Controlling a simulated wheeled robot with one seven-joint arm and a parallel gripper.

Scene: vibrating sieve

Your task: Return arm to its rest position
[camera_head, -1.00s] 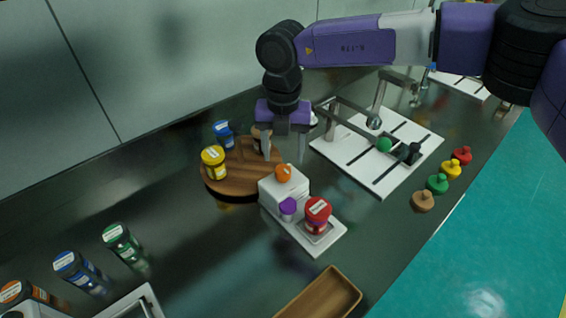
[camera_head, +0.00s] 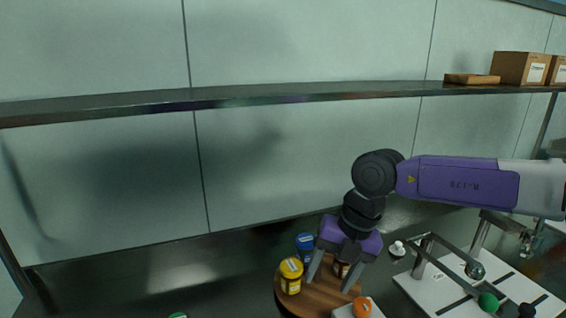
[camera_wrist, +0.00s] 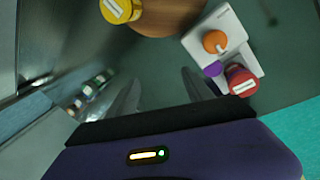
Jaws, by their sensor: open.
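My gripper (camera_head: 333,276) hangs from my purple and black arm, its two grey fingers spread apart with nothing between them. In the head view it is above a round wooden turntable (camera_head: 318,298) holding a yellow-lidded jar (camera_head: 291,274), a blue-lidded jar (camera_head: 306,244) and a brown-lidded jar, partly hidden by a finger. In the wrist view the open fingers (camera_wrist: 165,95) have bare dark counter beyond them. The turntable (camera_wrist: 168,15) and yellow jar (camera_wrist: 120,10) lie at the top of that view.
A white device with an orange knob (camera_wrist: 215,41), a purple knob and a red-lidded jar (camera_wrist: 241,80) stand near the gripper. A white board (camera_head: 440,290) with a metal frame is at right. A shelf (camera_head: 300,94) with cardboard boxes (camera_head: 520,68) runs along the wall.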

